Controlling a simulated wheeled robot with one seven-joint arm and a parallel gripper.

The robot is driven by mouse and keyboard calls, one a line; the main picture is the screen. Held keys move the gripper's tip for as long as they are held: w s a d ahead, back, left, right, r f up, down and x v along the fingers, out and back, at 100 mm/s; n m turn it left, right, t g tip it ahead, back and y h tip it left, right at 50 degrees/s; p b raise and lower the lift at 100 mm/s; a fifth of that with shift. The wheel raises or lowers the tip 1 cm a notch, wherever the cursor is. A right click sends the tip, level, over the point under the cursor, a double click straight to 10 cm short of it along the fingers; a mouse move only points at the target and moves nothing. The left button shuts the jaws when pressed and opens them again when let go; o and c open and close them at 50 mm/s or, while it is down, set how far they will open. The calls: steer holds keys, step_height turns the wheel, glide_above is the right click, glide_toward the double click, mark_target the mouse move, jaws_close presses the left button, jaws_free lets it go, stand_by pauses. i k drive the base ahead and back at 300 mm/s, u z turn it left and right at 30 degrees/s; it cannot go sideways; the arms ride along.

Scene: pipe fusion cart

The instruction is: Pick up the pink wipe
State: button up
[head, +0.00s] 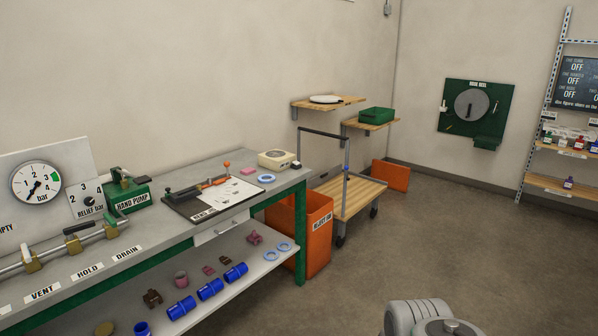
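A small flat pink piece (248,171), which looks like the pink wipe, lies on the grey bench top (215,168), at the far edge of the white sheet on the dark board (212,202). Nothing covers it. A blue ring lies to its right. My gripper is not in view; only a pale rounded part of my arm shows at the bottom right, far from the bench.
An orange bin (319,235) stands at the bench's right end, beside a wooden-decked cart (351,198). The lower shelf (215,294) holds blue cylinders and pinkish parts. A green hand pump (128,190) stands farther left. The floor (440,235) at right is clear.

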mark_target(248, 171)
steer(key=u, duration=0.05)
steer(key=i, duration=2.55)
steer(key=u, duration=0.45)
steer(key=i, duration=0.85)
steer(key=u, duration=0.15)
